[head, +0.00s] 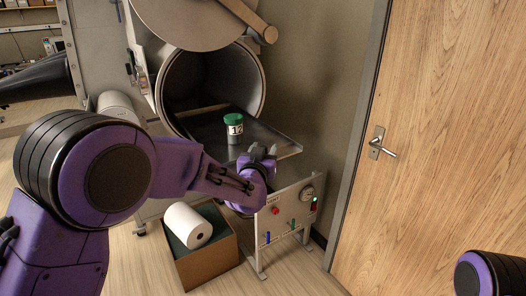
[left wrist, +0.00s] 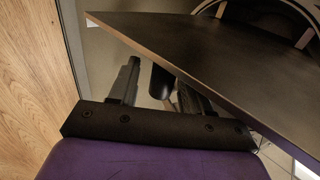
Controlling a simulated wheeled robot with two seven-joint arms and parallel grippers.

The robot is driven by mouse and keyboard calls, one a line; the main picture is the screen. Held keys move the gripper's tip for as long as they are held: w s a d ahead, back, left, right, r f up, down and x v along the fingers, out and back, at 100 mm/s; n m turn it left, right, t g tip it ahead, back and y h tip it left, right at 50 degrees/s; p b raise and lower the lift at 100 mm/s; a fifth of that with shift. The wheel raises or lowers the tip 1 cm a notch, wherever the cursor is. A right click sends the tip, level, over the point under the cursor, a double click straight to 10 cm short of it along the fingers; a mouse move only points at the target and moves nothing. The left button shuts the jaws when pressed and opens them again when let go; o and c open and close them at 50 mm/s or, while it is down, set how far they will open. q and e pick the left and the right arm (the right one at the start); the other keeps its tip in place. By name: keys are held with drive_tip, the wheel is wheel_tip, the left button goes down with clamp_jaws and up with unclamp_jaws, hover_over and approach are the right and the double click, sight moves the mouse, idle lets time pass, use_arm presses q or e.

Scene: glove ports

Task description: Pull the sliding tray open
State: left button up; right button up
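The sliding tray (head: 278,140) is a dark flat plate sticking partly out of the round chamber, with a green-lidded jar (head: 235,128) labelled 12 standing on it. My left gripper (head: 262,151) is at the tray's front edge. In the left wrist view the tray (left wrist: 235,55) crosses above the fingers (left wrist: 160,90), which are spread. A dark rounded bar (left wrist: 160,82), apparently the tray's handle, shows between them, with a gap on its left side; contact on the right cannot be told. My right gripper is out of view; only part of that arm shows at lower right.
The round chamber (head: 257,85) has its door (head: 185,15) swung open above. A cardboard box (head: 208,262) with a white roll (head: 188,225) is below. A wooden door (head: 450,130) is at right.

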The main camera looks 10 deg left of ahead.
use_arm(q)
drive_tip(key=s+b, duration=0.3)
drive_tip(key=s, duration=0.7)
drive_tip(key=shift+s+d, duration=0.15)
drive_tip(key=shift+s, duration=0.1)
